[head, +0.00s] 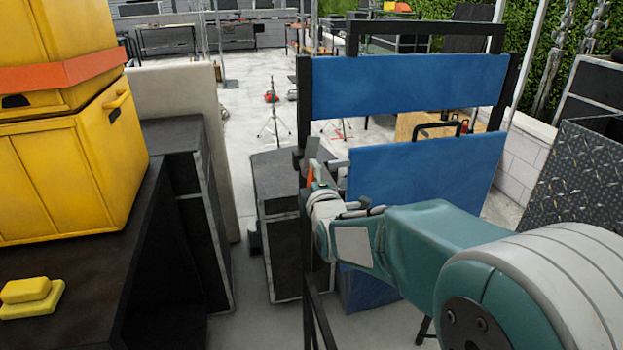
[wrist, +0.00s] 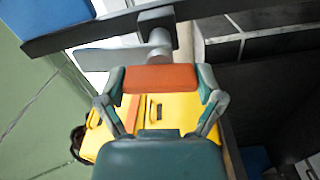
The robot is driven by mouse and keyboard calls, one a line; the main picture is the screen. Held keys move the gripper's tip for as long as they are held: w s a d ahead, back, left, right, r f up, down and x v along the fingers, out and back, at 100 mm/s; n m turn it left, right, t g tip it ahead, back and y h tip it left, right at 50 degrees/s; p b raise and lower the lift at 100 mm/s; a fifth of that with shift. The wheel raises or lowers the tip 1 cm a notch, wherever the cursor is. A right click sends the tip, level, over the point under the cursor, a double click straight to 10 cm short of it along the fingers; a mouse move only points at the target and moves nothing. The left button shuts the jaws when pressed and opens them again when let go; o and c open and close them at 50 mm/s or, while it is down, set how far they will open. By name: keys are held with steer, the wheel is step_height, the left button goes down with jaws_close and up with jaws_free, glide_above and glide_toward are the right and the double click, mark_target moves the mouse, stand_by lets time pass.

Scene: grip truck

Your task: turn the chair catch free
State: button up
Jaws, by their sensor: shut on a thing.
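The blue chair (head: 408,85) has a dark frame and stands in front of me in the head view. Its catch shows in the wrist view as a grey pivot and flat lever (wrist: 120,56) on the dark frame bar (wrist: 215,14), with an orange grip (wrist: 160,78). The orange grip also shows small in the head view (head: 310,174), beside the chair's left post. My gripper (wrist: 160,82) has a finger on each side of the orange grip and is shut on it. In the head view my gripper (head: 315,188) partly hides the catch.
Yellow crates (head: 60,180) stand on a dark cabinet (head: 135,290) at the left. A dark case (head: 275,190) stands just left of the chair. A diamond-plate panel (head: 575,175) is at the right. Open floor (head: 245,110) lies beyond.

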steer(key=shift+a+f+n, duration=0.1)
steer(key=shift+f+n, duration=0.1)
steer(key=shift+n, duration=0.7)
steer(key=shift+s+f, duration=0.1)
steer(key=o, duration=1)
steer(key=shift+o, duration=0.2)
steer(key=shift+a, duration=0.15)
steer(key=v, duration=1.2)
